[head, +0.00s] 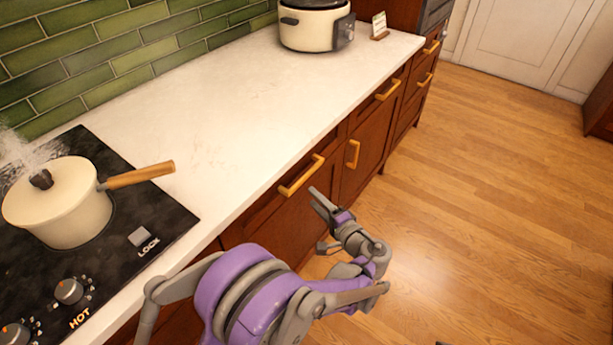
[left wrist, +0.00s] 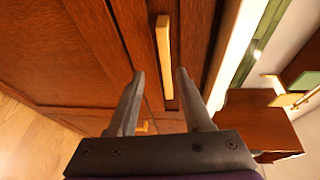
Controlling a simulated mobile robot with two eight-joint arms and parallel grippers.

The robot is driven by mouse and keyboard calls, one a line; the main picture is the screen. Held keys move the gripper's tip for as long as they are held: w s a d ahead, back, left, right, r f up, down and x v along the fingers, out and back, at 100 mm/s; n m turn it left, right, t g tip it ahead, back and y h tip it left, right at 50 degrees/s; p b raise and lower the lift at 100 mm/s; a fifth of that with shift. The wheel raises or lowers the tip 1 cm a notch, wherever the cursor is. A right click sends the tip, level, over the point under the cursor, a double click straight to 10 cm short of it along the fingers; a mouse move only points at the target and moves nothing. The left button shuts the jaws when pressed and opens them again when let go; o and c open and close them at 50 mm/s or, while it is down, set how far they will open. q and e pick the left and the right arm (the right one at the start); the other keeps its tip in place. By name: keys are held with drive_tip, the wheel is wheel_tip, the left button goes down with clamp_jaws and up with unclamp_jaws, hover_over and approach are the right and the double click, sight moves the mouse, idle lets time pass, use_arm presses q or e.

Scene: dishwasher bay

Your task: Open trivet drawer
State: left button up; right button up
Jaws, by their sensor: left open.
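A drawer (head: 270,205) with a yellow bar handle (head: 302,175) is in the wooden cabinet front below the white counter, near the middle of the head view. It is closed. No label shows which drawer holds trivets. My left gripper (head: 318,201) is open and empty, in front of the cabinet just right of that handle. In the left wrist view, a yellow handle (left wrist: 163,50) lies ahead of my left gripper (left wrist: 159,73), its near end between the finger lines. No grip on it shows. My right gripper is not in view.
A white pot (head: 62,205) with a wooden handle steams on the black cooktop (head: 150,215) at left. A cooker (head: 312,25) and a small card stand (head: 379,26) are at the counter's far end. Other handles (head: 352,153) are on the cabinet. The wooden floor (head: 480,190) at right is clear.

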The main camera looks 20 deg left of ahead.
sight(307, 177)
use_arm(q)
drive_tip(key=shift+t+y, duration=0.4)
drive_tip(key=shift+t, duration=0.2)
drive_tip(key=w+a, duration=0.1)
drive_tip(key=w, duration=0.1)
drive_tip(key=w+a, duration=0.2)
drive_tip(key=w, duration=0.1)
drive_tip(key=w+a, duration=0.2)
drive_tip(key=w, duration=0.1)
drive_tip(key=shift+w+a, duration=0.1)
drive_tip(key=shift+w, duration=0.05)
clamp_jaws()
idle(1.0)
